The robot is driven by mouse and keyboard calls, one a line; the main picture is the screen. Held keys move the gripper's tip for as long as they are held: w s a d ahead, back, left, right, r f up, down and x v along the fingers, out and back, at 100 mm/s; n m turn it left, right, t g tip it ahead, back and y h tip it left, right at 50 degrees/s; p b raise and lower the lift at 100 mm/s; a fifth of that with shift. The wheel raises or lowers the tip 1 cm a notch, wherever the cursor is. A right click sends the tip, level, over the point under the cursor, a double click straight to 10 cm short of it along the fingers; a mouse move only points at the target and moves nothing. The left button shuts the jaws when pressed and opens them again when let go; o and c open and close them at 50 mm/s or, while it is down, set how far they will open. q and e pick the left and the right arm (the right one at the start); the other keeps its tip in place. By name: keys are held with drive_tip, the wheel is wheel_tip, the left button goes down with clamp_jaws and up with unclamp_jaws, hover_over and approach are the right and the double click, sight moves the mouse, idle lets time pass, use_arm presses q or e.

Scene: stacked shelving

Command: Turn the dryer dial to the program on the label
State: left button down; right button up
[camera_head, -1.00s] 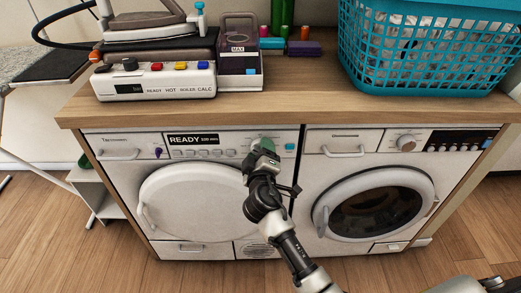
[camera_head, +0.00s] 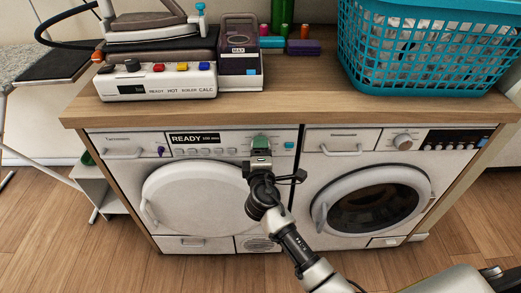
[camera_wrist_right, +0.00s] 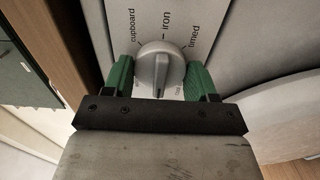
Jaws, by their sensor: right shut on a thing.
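The dryer (camera_head: 195,195) is the left white machine under the counter. Its dial (camera_wrist_right: 160,66) is a round silver-grey knob with a raised ridge, which runs roughly up and down in the wrist view. Around the dial I read "cupboard", "iron" and "timed"; smaller words low beside it are partly hidden. My right gripper (camera_wrist_right: 160,80) has green fingers on both sides of the dial and is shut on it. In the head view the right gripper (camera_head: 260,146) covers the dial. The dryer's display (camera_head: 194,138) reads "READY" with small text. My left gripper is not in view.
A washing machine (camera_head: 376,195) with a dark round door and its own knob (camera_head: 403,142) stands at the right. On the wooden counter (camera_head: 300,100) are an iron station (camera_head: 158,85), a purple container (camera_head: 240,55) and a teal basket (camera_head: 420,50). Floor in front is clear.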

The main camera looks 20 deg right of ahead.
drive_tip(key=shift+f, duration=0.1)
drive_tip(key=o, duration=0.9)
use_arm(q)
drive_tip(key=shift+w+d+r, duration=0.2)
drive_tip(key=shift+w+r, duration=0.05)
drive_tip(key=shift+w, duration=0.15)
use_arm(e)
drive_tip(key=v, duration=1.1)
